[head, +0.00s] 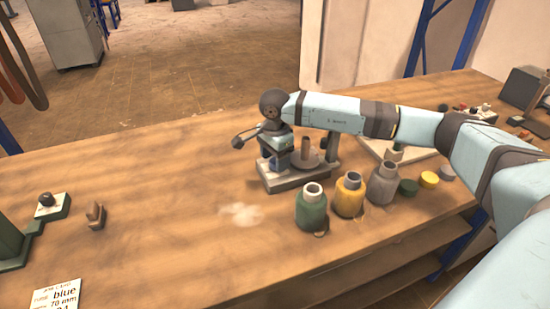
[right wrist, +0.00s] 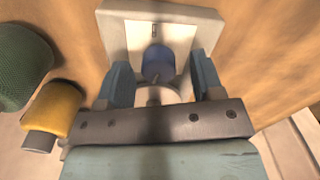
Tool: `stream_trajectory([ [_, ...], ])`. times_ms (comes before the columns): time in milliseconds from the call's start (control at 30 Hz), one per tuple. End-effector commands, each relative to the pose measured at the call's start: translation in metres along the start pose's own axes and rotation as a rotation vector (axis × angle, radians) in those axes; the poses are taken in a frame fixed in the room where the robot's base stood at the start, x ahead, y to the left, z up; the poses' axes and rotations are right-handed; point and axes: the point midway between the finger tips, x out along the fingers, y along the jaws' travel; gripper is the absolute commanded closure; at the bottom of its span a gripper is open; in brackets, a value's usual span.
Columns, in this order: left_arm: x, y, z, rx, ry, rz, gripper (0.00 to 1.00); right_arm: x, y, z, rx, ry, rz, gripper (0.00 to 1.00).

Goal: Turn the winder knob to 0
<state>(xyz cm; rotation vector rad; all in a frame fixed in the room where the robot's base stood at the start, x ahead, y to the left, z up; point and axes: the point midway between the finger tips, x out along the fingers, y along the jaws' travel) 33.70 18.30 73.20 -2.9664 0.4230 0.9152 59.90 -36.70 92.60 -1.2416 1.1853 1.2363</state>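My right gripper (right wrist: 160,84) is open, with one finger on each side of the knob and a gap visible on both sides. In the head view the right gripper (head: 276,152) hangs over the winder and mostly hides the knob. The knob's setting cannot be read. My left gripper is not in view.
The table left of the winder is mostly clear.

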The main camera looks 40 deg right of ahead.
Motion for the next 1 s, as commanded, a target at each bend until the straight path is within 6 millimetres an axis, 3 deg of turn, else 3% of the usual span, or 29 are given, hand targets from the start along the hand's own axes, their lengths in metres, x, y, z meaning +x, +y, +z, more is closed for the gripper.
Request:
stream_trajectory([
  [367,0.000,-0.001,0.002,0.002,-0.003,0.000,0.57,-0.007,0.000,0.000,0.001,0.001,0.002,0.40],
  [800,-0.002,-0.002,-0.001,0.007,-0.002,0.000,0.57,-0.100,0.000,0.000,-0.001,0.000,-0.001,0.40],
  [1000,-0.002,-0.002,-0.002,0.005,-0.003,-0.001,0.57,-0.129,0.000,0.000,0.000,0.000,0.001,0.40],
])
